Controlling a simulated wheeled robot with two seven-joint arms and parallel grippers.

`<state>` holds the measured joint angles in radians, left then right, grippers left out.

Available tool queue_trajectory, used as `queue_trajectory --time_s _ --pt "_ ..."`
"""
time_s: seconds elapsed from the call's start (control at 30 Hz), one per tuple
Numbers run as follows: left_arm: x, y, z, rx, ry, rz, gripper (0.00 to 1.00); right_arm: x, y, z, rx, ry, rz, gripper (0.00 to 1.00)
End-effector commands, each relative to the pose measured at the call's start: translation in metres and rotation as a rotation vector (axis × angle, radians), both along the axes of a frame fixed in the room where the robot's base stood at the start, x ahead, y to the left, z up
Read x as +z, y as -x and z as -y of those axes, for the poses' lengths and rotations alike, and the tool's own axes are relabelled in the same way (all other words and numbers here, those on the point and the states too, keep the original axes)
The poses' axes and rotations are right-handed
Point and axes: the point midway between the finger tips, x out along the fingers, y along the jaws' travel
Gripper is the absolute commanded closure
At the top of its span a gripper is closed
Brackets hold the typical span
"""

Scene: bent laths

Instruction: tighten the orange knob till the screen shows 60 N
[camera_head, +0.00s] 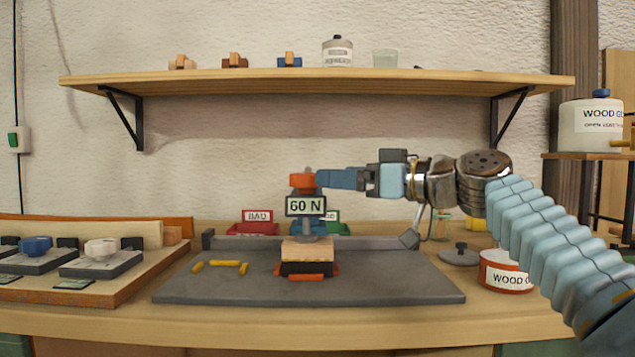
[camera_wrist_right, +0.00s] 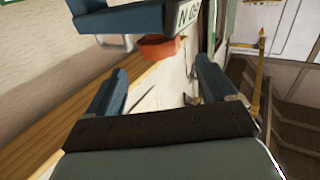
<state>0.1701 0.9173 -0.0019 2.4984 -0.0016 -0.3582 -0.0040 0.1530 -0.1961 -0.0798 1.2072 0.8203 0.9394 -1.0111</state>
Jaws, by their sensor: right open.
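The orange knob (camera_head: 302,181) tops a clamp-like device on the bench. Its screen (camera_head: 305,206) reads 60 N. Below it, a light wooden block (camera_head: 306,250) sits on a dark base. My right gripper (camera_head: 322,178) comes in from the right at knob height, its fingertips close beside the knob. In the wrist view my right gripper (camera_wrist_right: 163,72) has its fingers spread with nothing between them. There the knob (camera_wrist_right: 160,47) shows just beyond the fingertips, and the screen (camera_wrist_right: 188,14) appears upside down and cut off. My left gripper is out of view.
The device stands on a grey mat (camera_head: 400,285) with yellow strips (camera_head: 229,264). A red bin (camera_head: 255,226) and a green bin stand behind. A tray with a blue knob (camera_head: 36,245) is at left. A glue tin (camera_head: 505,272) is at right. A shelf (camera_head: 300,78) runs above.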

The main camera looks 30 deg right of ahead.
Motion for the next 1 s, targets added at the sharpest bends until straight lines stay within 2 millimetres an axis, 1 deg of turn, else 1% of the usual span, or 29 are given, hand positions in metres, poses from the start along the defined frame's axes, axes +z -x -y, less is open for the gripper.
queue_trajectory --time_s 0.03,0.1,0.2,0.3,0.43,1.0 --pt "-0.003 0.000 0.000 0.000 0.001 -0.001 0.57 -0.001 0.012 0.005 -0.001 0.000 0.002 0.15" --pt "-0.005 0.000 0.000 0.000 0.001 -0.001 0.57 -0.001 0.025 0.011 0.000 -0.001 0.002 0.15" --pt "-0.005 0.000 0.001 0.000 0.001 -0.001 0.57 0.000 0.039 0.018 0.000 -0.001 0.000 0.15" --pt "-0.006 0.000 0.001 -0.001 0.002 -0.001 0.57 0.000 0.048 0.022 0.001 -0.001 0.000 0.15" --pt "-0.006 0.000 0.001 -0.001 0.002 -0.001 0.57 0.000 0.052 0.024 0.001 0.000 -0.001 0.15" --pt "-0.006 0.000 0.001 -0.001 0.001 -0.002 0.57 0.000 0.052 0.024 0.001 -0.001 0.000 0.15"
